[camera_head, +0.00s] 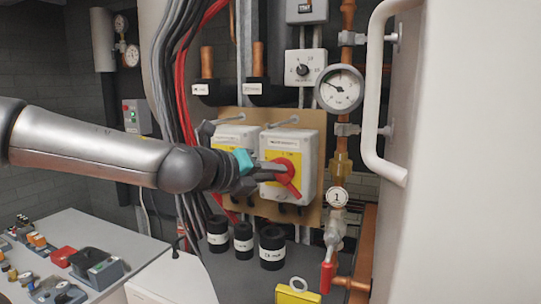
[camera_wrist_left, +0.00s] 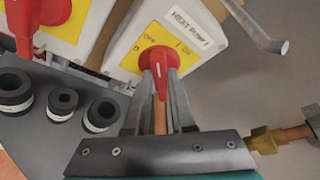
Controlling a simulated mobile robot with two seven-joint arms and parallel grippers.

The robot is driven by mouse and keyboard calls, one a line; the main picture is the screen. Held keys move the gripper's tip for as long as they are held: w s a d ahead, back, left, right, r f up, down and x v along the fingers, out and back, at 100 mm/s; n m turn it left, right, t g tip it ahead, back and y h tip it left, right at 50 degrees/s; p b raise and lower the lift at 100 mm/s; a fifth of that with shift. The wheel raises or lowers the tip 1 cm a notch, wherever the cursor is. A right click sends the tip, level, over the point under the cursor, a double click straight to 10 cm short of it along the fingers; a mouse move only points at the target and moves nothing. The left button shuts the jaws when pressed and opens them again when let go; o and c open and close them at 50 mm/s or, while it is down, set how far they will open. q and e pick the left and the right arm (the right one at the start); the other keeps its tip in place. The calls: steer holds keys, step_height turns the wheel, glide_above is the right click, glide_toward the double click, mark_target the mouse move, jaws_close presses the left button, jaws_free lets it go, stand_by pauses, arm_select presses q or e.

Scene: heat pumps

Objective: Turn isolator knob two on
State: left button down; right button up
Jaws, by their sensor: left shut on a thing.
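Two grey isolator boxes with yellow plates and red knobs hang side by side on a wooden board. The right isolator (camera_head: 309,150) carries a red knob (camera_head: 291,183). My left gripper (camera_head: 272,172) reaches it from the left and is shut on its handle. In the left wrist view the fingers (camera_wrist_left: 161,85) lie on both sides of the red knob (camera_wrist_left: 157,58). This box's label begins "HEAT PUMP"; its number is not readable. The left isolator (camera_head: 228,134) is partly hidden by my gripper; its red knob (camera_wrist_left: 45,12) shows in the left wrist view. My right gripper is not in view.
Several black pipe ends (camera_head: 271,248) stand below the boxes. Cables (camera_head: 170,90) hang left of them. Copper pipework with a gauge (camera_head: 339,88) and a red-handled valve (camera_head: 327,276) is to the right, beside a white panel with a handle (camera_head: 371,110). A bench (camera_head: 110,225) holds parts.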

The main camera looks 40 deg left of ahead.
arm_select(q)
steer(key=shift+w+d+r+m+g+y+p, duration=0.1)
steer(key=shift+m+g+y+p, duration=0.25)
steer(key=shift+m+y+p, duration=0.45)
steer(key=shift+s+d+f+m+g+y+p, duration=0.1)
steer(key=shift+m+g+y+p, duration=0.25)
steer(key=shift+m, duration=0.85)
steer(key=shift+w+d+r+m+g+y+p, duration=0.1)
steer(key=shift+m+g+y+p, duration=0.25)
steer(key=shift+m+y, duration=0.55)
steer(key=c, duration=0.8)
jaws_free()
steer(key=shift+o, duration=0.2)
